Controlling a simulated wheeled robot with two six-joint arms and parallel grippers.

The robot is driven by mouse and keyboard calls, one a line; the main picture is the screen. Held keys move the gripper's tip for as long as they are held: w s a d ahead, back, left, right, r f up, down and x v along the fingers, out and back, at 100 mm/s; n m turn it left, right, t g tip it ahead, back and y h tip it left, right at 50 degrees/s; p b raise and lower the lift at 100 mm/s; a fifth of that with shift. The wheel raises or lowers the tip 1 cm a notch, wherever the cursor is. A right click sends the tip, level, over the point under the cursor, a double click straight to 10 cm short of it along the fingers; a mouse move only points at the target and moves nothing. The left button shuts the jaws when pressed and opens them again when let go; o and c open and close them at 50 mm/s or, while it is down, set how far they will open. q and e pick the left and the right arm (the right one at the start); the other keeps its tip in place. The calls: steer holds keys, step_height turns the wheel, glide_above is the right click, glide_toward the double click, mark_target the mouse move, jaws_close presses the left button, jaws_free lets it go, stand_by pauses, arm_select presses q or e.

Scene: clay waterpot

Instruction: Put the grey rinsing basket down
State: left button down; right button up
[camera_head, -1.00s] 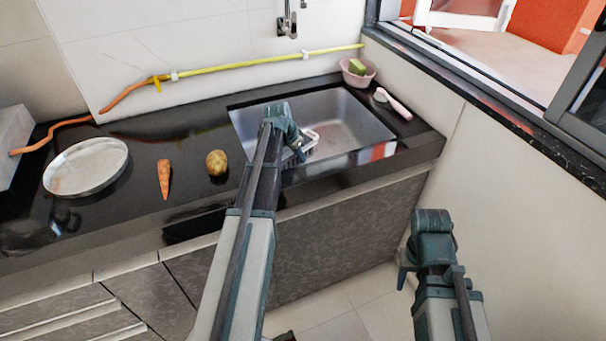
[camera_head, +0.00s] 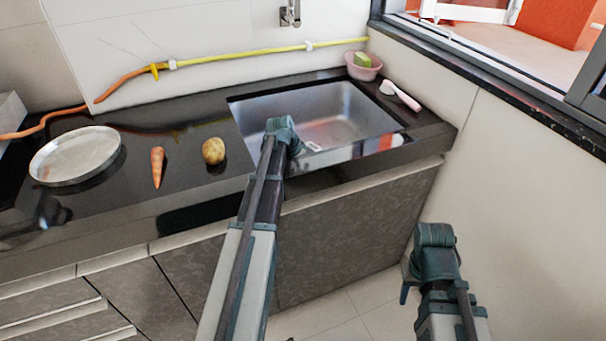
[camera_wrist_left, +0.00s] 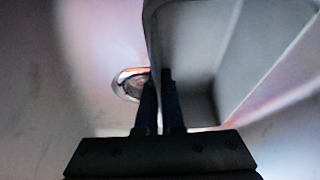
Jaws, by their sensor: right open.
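The grey rinsing basket (camera_wrist_left: 190,60) fills the upper middle and right of the left wrist view, with its near wall between the fingers of my left gripper (camera_wrist_left: 160,95). That gripper looks shut on the wall. In the head view my left gripper (camera_head: 294,148) is low over the front of the sink (camera_head: 340,110), and only a small pale bit of the basket (camera_head: 312,147) shows beside it. I cannot tell whether the basket touches the sink bottom. My right gripper (camera_head: 406,285) is open and empty in front of the cabinet, low at the right.
A metal plate (camera_head: 75,157), a carrot (camera_head: 157,167) and a potato (camera_head: 213,151) lie on the dark counter left of the sink. A pink bowl (camera_head: 363,72) with a sponge and a brush (camera_head: 400,95) stand at the back right. The drain (camera_wrist_left: 130,84) shows beside the basket.

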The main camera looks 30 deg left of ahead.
arm_select(q)
steer(key=shift+r, duration=0.1)
steer(key=shift+f, duration=0.25)
steer(key=c, duration=1)
jaws_free()
steer(key=shift+c, duration=0.2)
steer(key=shift+p+v, duration=0.65)
steer(key=shift+v, duration=0.15)
steer(key=p+v, duration=0.9)
steer(key=v, duration=0.1)
steer(key=shift+w+d+r, duration=0.1)
steer(key=shift+s+r+p, duration=0.25)
steer(key=shift+r+p, duration=0.1)
steer(key=shift+p, duration=0.1)
